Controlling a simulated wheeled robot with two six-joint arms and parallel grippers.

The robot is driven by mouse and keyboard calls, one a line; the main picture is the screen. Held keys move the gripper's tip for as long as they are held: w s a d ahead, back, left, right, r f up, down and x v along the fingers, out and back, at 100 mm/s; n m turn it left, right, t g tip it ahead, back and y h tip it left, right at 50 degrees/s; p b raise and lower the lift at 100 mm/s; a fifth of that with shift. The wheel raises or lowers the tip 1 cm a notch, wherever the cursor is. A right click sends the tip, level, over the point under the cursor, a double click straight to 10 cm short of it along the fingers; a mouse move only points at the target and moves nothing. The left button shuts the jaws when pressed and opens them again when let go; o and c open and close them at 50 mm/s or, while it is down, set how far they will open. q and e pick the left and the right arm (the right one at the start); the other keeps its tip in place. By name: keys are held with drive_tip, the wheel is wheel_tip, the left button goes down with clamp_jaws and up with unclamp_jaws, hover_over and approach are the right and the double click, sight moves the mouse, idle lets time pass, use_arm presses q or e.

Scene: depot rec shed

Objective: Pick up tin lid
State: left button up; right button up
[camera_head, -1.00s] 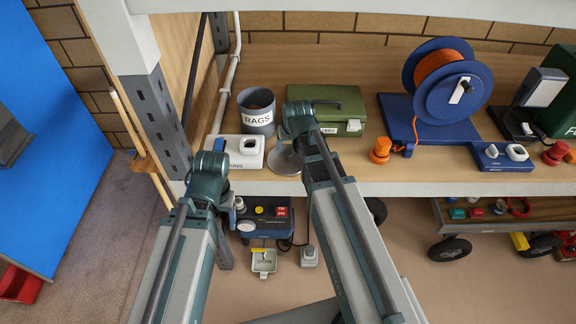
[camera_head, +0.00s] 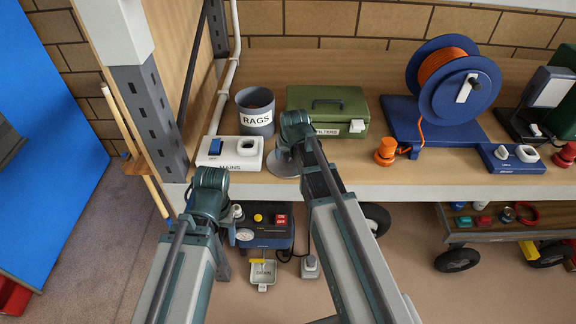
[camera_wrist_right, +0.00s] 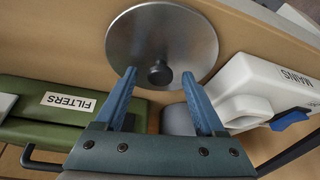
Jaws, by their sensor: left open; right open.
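The tin lid (camera_head: 283,164) is a round grey metal disc lying on the wooden shelf near its front edge, partly hidden by my right wrist. In the right wrist view the lid (camera_wrist_right: 160,32) shows its dark knob (camera_wrist_right: 160,73). My right gripper (camera_wrist_right: 158,74) is open and empty, with its blue fingertips on either side of the knob in the picture; I cannot tell how much height separates them. In the head view my right gripper (camera_head: 294,135) is over the lid. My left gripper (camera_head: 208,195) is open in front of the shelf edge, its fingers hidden.
The white MAINS box (camera_head: 237,152) is left of the lid, the grey RAGS tin (camera_head: 255,110) behind-left, and the green FILTERS box (camera_head: 328,105) behind-right. A blue cable reel (camera_head: 455,90) stands further right. A steel post (camera_head: 152,115) is at left.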

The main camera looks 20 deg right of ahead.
drive_tip(key=shift+r, duration=0.1)
drive_tip(key=shift+c, duration=0.4)
clamp_jaws()
